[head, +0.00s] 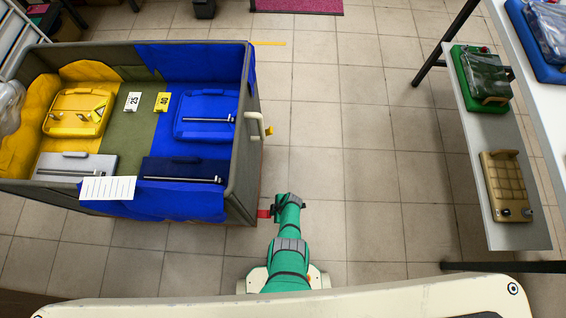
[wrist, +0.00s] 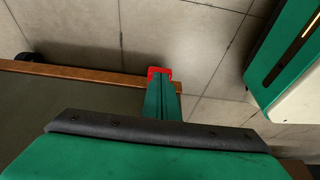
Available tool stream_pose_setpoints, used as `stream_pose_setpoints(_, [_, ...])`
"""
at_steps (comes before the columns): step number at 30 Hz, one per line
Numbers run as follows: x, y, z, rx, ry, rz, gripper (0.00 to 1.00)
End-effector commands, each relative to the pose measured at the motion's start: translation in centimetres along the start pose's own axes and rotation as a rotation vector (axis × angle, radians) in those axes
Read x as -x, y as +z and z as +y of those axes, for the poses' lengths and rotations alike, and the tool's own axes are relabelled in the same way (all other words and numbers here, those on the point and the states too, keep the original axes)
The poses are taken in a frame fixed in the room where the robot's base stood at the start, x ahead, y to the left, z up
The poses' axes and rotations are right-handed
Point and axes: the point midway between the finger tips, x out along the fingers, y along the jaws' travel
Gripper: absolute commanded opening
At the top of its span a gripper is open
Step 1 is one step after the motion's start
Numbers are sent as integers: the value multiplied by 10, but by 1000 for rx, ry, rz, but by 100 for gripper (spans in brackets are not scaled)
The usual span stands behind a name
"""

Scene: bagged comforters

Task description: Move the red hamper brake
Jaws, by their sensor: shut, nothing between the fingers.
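The red hamper brake (head: 264,213) shows as a small red tab low at the right side of the hamper (head: 252,110), near its front corner. In the wrist view the red brake (wrist: 160,71) shows at the tip of my gripper (wrist: 163,88), beside the hamper's brown lower edge (wrist: 90,74). My gripper's green fingers are shut with nothing between them. They partly cover the brake; whether they touch it I cannot tell. In the head view my gripper (head: 278,207) is just right of the brake, its tips mostly hidden by my wrist.
The hamper holds yellow, grey and blue bagged comforters (head: 206,115). A white shelf (head: 520,233) at the right carries a green-based bag (head: 485,75) and a tan bag (head: 507,185). The tiled floor between hamper and shelf is clear.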

Motion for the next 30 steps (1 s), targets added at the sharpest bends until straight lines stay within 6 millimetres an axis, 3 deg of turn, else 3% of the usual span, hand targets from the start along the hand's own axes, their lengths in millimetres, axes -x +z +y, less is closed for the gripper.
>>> stream_pose_setpoints(21, [70,28,0,17,-5,-2,0])
stream_pose_setpoints(26, [78,32,-1,13,-3,-5,0])
stream_pose_setpoints(30, [78,34,-13,-37,34,-37,0])
